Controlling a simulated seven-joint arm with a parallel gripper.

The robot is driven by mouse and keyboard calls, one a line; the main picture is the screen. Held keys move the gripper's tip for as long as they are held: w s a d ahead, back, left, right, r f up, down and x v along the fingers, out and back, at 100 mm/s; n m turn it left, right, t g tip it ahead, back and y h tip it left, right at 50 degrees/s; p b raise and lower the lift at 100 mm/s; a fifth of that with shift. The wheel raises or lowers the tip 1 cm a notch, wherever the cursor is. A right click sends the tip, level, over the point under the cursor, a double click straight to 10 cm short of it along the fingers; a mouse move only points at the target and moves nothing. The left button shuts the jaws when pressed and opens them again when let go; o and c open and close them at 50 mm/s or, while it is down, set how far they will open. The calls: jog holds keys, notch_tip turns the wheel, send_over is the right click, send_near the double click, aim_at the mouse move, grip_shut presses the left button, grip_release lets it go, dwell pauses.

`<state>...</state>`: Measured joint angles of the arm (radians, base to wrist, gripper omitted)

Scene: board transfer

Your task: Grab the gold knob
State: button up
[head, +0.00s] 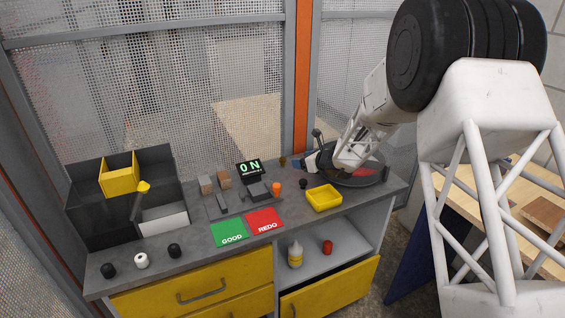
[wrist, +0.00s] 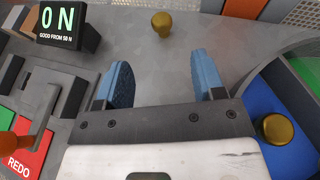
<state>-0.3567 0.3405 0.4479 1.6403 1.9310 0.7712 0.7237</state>
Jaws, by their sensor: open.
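A gold knob (wrist: 162,24) stands on the grey bench, just ahead of the fingertips and roughly centred between them in the wrist view. It also shows small in the head view (head: 282,160), near the back edge. A second gold knob (wrist: 276,129) sits in a blue section of the round tray, right of my gripper. My gripper (wrist: 161,60) is open, with its two blue fingers apart and only bare bench between them. Neither finger touches a knob. In the head view my arm hides part of the round tray (head: 382,177).
A force display (wrist: 58,24) reading 0 N stands left of my gripper. A yellow tray (head: 324,198), an orange knob (head: 276,187) and a black knob (head: 303,184) are on the bench. Green GOOD (head: 228,231) and red REDO (head: 265,220) mats lie in front.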

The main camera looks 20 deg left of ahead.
aim_at(284, 159)
jog(key=shift+x, duration=2.75)
jog(key=shift+a+f, duration=0.1)
jog(key=shift+x, duration=2.5)
jog(key=shift+c, duration=0.4)
jog(key=c, duration=0.9)
jog(key=shift+c, duration=0.2)
jog(key=shift+r, duration=1.8)
jog(key=s+d, duration=0.2)
jog(key=s, duration=0.2)
jog(key=s+d, duration=0.3)
jog(key=s, duration=0.2)
jog(key=s+d+r, duration=0.1)
jog(key=s+d, duration=0.2)
jog(key=s, duration=0.1)
jog(key=shift+s+r, duration=0.15)
jog(key=shift+s, duration=0.2)
